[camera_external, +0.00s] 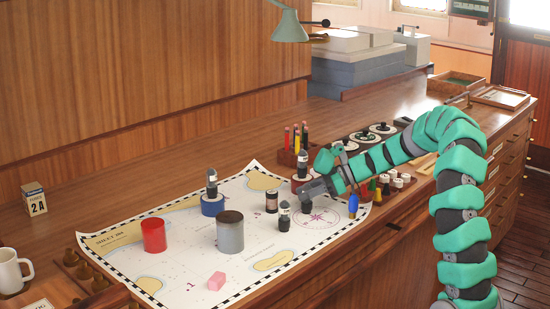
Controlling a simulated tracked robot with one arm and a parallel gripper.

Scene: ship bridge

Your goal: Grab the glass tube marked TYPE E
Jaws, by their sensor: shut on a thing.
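My gripper (303,190) reaches in from the right, low over the chart. A similar dark tube (212,183) stands on a round blue block (212,206) to the left. A shorter brownish tube with a pale label (272,201) stands on the chart just left of my gripper.
The chart (190,255) also bears a red cylinder (154,235), a grey cylinder (230,235) and a pink block (216,281). A blue item (353,204) stands near its right edge. A rack of pencils (294,142) is behind. A mug (11,270) is at far left.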

